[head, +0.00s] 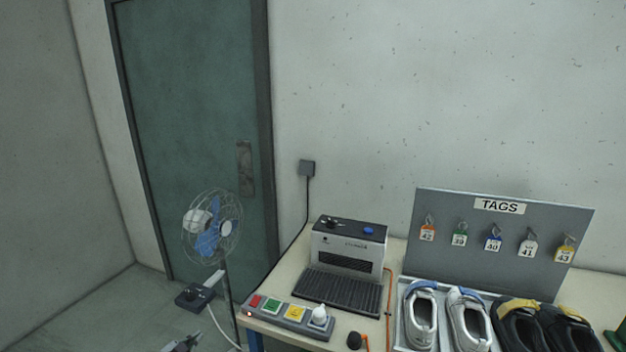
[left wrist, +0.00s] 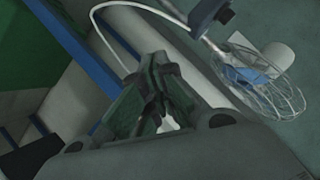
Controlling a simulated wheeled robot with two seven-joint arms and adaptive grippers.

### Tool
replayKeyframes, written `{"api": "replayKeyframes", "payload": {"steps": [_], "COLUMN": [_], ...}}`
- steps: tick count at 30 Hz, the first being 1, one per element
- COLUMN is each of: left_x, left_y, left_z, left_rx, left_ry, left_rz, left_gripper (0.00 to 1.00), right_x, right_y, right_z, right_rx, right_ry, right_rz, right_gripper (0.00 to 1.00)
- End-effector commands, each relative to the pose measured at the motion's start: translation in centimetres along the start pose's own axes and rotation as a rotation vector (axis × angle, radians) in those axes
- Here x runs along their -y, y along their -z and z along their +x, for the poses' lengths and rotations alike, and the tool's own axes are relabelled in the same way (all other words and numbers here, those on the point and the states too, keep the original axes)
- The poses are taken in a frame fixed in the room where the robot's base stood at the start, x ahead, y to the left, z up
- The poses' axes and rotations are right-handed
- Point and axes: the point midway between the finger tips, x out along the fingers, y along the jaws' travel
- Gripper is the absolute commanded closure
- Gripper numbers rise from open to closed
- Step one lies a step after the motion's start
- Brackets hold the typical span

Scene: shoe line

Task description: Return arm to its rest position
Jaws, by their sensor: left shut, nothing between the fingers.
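My left gripper (head: 186,343) shows at the bottom edge of the head view, left of the table and below the fan. In the left wrist view its two fingers (left wrist: 157,100) are closed together with nothing held between them. The gripper is apart from the table and the things on it. Most of my left arm is out of the head view. My right gripper is in neither view.
A standing fan (head: 210,230) is left of the table (head: 268,330); it also shows in the left wrist view (left wrist: 262,80). On the table are a grey machine (head: 347,247), a button panel (head: 285,312), several shoes (head: 470,318) and a tag board (head: 500,235). Floor left of the fan looks clear.

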Motion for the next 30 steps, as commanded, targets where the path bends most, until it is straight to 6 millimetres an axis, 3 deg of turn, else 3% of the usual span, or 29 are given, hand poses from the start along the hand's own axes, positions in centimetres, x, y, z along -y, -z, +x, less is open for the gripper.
{"api": "replayKeyframes", "payload": {"steps": [1, 8, 14, 21, 30], "left_x": [0.2, 0.0, -2.6, -8.1, -17.4], "left_y": [-2.2, -11.8, -20.3, -29.4, -38.1], "left_z": [0.3, 0.5, -0.7, -3.7, -9.1], "left_rx": [0.036, 0.193, 0.333, 0.492, 0.667], "left_ry": [0.008, 0.026, 0.015, -0.02, -0.08], "left_rz": [0.009, 0.032, 0.013, -0.047, -0.152], "left_gripper": [1.0, 1.0, 1.0, 1.0, 1.0], "right_x": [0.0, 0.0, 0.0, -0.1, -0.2], "right_y": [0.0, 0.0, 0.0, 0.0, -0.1], "right_z": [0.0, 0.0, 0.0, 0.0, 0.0], "right_rx": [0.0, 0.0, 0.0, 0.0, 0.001], "right_ry": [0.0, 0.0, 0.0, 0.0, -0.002], "right_rz": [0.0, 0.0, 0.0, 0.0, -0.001], "right_gripper": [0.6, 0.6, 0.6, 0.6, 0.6]}}
